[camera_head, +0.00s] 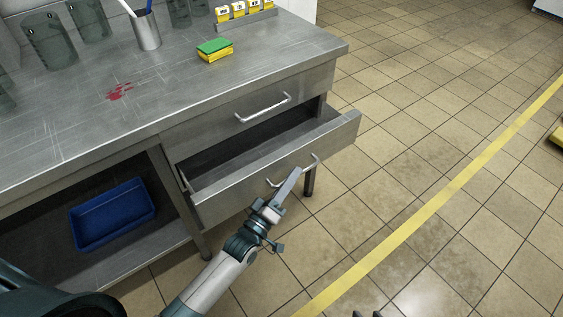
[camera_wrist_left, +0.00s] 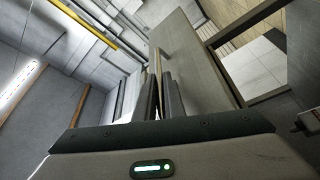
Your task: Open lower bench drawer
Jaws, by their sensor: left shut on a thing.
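The lower bench drawer (camera_head: 265,172) is pulled out from the steel bench, and its empty inside shows. Its bar handle (camera_head: 316,158) is on the front panel. My left gripper (camera_head: 293,178) is at this handle, shut on it, with the arm reaching up from below. In the left wrist view the two dark fingers (camera_wrist_left: 161,95) are close together, with the handle bar between them. Only the dark fingertips of my right gripper (camera_head: 366,314) show at the bottom edge, apart from each other and away from the bench.
The upper drawer (camera_head: 245,117) is shut. A green and yellow sponge (camera_head: 214,50), a metal cup (camera_head: 146,31) and a red stain (camera_head: 119,92) are on the bench top. A blue tray (camera_head: 113,214) is on the lower shelf.

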